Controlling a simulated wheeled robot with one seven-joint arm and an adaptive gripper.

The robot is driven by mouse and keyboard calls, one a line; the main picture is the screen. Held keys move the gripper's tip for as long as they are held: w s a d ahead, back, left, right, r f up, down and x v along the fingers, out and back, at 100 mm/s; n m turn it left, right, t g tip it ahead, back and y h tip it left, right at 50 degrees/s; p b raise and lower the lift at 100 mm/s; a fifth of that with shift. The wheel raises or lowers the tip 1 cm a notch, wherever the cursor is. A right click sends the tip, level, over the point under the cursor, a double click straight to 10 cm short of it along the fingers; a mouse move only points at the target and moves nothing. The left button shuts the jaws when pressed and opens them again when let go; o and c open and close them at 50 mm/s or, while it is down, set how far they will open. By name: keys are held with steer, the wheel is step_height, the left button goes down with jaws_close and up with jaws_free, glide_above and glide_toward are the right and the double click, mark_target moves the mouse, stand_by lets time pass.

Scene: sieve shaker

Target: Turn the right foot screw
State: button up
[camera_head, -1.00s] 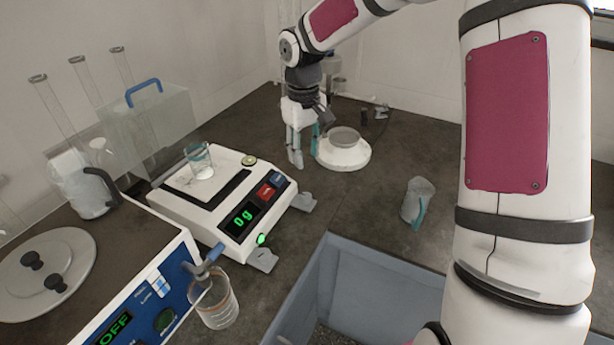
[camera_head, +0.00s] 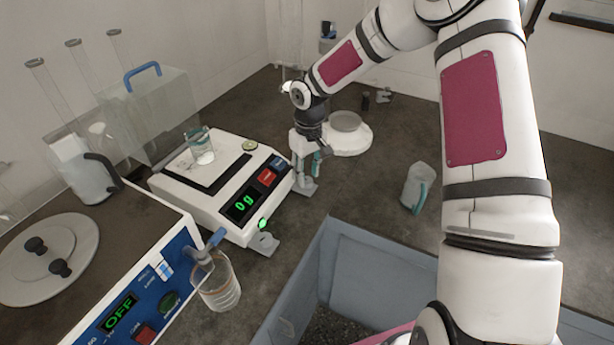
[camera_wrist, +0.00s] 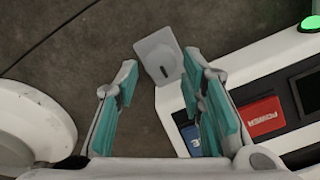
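The white balance (camera_head: 233,223) stands on the dark bench, its display reading 0 g. Its right foot (camera_head: 306,188) is a grey plate jutting out by the right corner. My gripper (camera_head: 306,168) is above the right foot, fingers pointing down. In the wrist view my open gripper (camera_wrist: 161,68) has its teal-padded fingers either side of the foot, with nothing between them held. I cannot tell how high the fingertips are above the screw. The other front foot (camera_head: 264,243) lies near the green light.
A round white device (camera_head: 350,139) stands close behind my gripper. A glass beaker (camera_head: 201,151) sits on the balance pan. A jug (camera_head: 416,187) stands to the right on otherwise clear bench. A grey bin (camera_head: 375,275) and a blue-fronted machine (camera_head: 140,300) are nearer.

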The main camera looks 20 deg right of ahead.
steer(key=shift+f, duration=1)
jaws_close()
steer(key=shift+n, duration=0.4)
steer(key=shift+n+b, duration=0.5)
steer(key=shift+n, duration=2)
